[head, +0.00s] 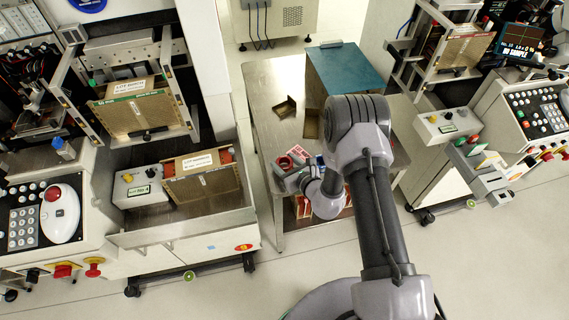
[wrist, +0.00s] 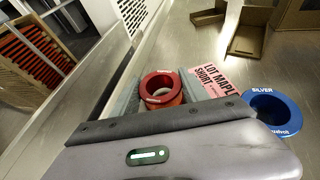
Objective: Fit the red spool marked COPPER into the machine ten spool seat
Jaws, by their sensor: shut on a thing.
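The red spool (wrist: 163,88) sits between the two jaws of my gripper (wrist: 158,98) in the wrist view, its open ring facing up. It carries small white lettering, too small to read surely. My gripper is shut on it over the steel table, and I cannot tell whether the spool still touches the top. In the head view the red spool (head: 286,162) shows at my gripper (head: 291,170), partly hidden by the wrist. A blue spool (wrist: 272,110) marked SILVER lies just right of the gripper. I cannot make out the machine ten spool seat in either view.
Brown open trays (head: 286,107) and a teal-topped box (head: 340,68) stand on the steel table (head: 262,85). Machines flank it: one left (head: 140,105), one right with a screen (head: 520,38). Floor (head: 500,260) is clear in front.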

